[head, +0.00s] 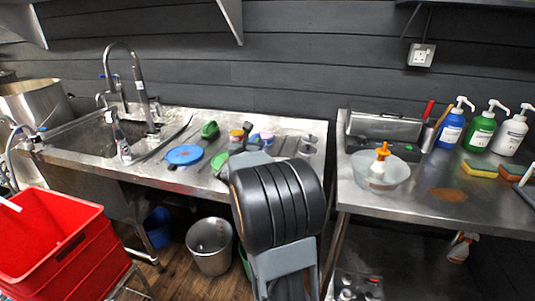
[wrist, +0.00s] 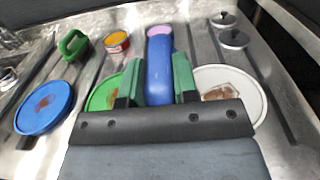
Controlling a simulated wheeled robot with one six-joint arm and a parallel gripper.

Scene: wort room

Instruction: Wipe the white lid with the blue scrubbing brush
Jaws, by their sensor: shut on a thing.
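My gripper (wrist: 159,66) shows in the wrist view with its green fingers shut on the blue scrubbing brush (wrist: 160,82). The brush's lower end is hidden by the gripper. The white lid (wrist: 251,92) lies on the ribbed steel drainboard just right of the fingers. It has a brown smear, and its near left part is hidden by the gripper. I cannot tell whether the brush touches anything below.
A stained blue lid (wrist: 42,108) and a green lid (wrist: 101,98) lie left. A green brush (wrist: 74,45), an orange-topped can (wrist: 117,42), a pink-topped container (wrist: 159,31) and small dark-knobbed lids (wrist: 233,39) stand around. The sink (head: 92,137) is left.

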